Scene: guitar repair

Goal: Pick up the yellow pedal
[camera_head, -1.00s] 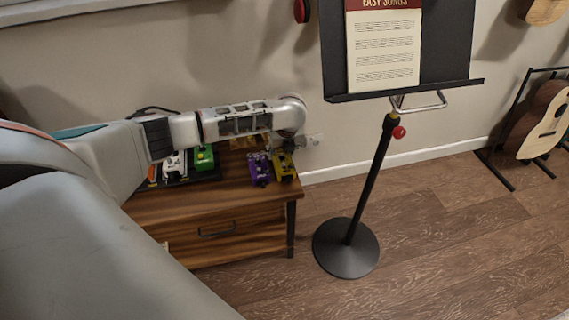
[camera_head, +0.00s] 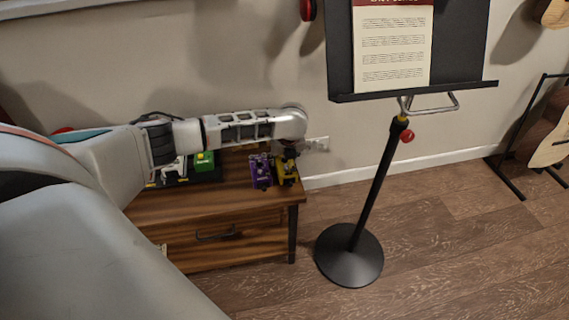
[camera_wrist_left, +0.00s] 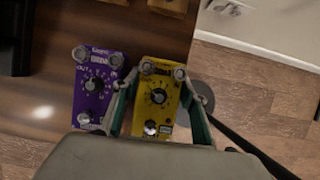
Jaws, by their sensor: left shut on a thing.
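The yellow pedal (camera_wrist_left: 157,98) is at the right end of the wooden cabinet top, also seen in the head view (camera_head: 286,175). My left gripper (camera_wrist_left: 160,85) reaches down over it, with one finger along each long side, and is shut on it. In the head view the left gripper (camera_head: 286,160) partly hides the pedal's far end. I cannot tell whether the pedal is clear of the wood. A purple pedal (camera_wrist_left: 95,88) stands close to the left finger, and also shows in the head view (camera_head: 260,171). My right gripper is not in view.
The wooden cabinet (camera_head: 222,205) stands against the wall. A music stand (camera_head: 378,180) with a round black base stands on the floor to the right. Floor between cabinet and stand is clear.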

